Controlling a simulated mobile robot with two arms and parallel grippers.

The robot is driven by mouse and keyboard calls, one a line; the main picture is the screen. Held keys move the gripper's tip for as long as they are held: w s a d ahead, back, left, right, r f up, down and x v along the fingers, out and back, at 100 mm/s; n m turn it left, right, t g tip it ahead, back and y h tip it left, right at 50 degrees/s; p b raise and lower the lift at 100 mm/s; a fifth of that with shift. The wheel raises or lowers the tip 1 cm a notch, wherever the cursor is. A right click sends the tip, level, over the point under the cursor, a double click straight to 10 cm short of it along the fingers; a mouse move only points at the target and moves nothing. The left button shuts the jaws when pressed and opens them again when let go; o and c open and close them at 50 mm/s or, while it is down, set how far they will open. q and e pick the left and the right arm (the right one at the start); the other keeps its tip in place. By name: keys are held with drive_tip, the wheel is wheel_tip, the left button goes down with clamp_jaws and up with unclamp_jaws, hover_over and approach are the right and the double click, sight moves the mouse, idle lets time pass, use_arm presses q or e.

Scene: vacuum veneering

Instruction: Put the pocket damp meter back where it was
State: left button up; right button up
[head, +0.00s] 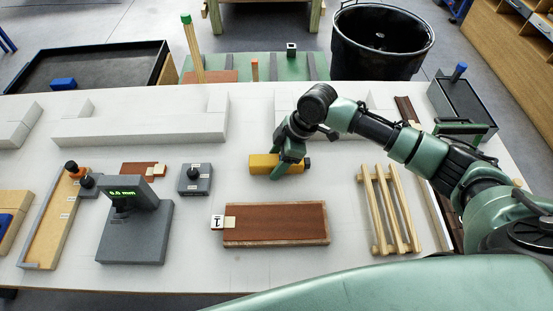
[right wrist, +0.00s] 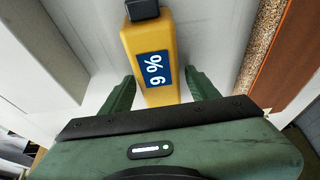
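The pocket damp meter (head: 261,161) is a yellow bar with a dark end, lying on the white table. In the right wrist view the meter (right wrist: 150,45) shows a blue display reading 9 %. My right gripper (head: 284,172) is down over the meter in the head view. In the right wrist view the right gripper (right wrist: 160,82) has one finger on each side of the meter, with narrow gaps showing, so it looks open. My left gripper is not in view.
A brown veneered board (head: 275,223) lies in front of the meter. A wooden rack (head: 389,211) stands to the right. A grey gauge (head: 136,228) reading 0.0 mm and a small grey knobbed block (head: 195,180) are to the left. A long white block (head: 139,127) lies behind.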

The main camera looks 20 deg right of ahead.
drive_tip(key=shift+r, duration=0.1)
drive_tip(key=b+v, duration=0.1)
drive_tip(key=v, duration=1.1)
drive_tip(key=shift+s, duration=0.1)
idle(0.3)
